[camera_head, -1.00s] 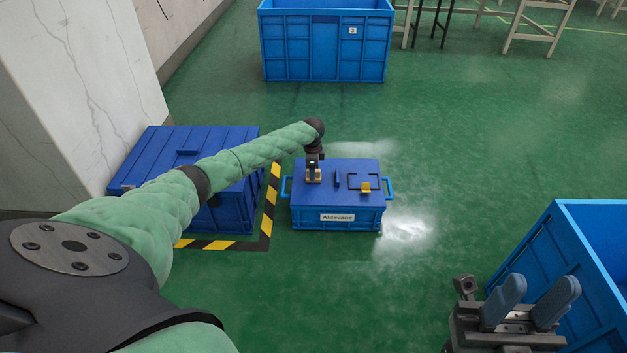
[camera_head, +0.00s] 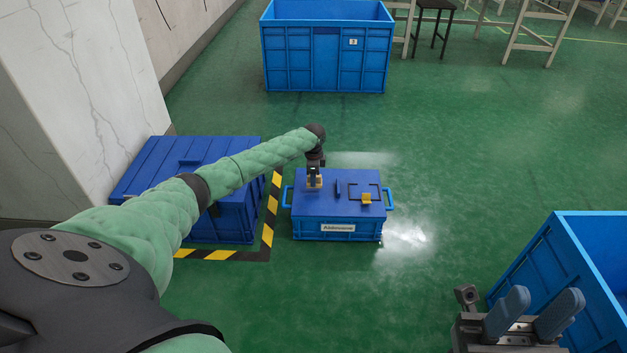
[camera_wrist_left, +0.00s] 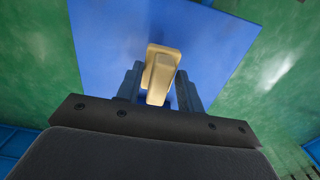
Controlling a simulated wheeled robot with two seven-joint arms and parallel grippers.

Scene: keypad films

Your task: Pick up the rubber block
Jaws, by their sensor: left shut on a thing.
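The rubber block is a tan block (camera_head: 314,183) at the upper left of the lid of a small blue box (camera_head: 338,206). In the left wrist view the tan block (camera_wrist_left: 160,72) is between the two dark fingers, above the blue lid. My left gripper (camera_head: 314,175) points down and is shut on this block. A clear gap between block and lid cannot be made out. My right gripper (camera_head: 545,298) is at the lower right, away from the box, with its fingers apart and empty.
A dark slim piece (camera_head: 338,188) and a yellow piece (camera_head: 367,199) also lie on the lid. A larger lidded blue crate (camera_head: 225,215) stands left, beside black-yellow floor tape (camera_head: 268,225). Open blue bins stand at the back (camera_head: 325,60) and right (camera_head: 560,250). Green floor between is clear.

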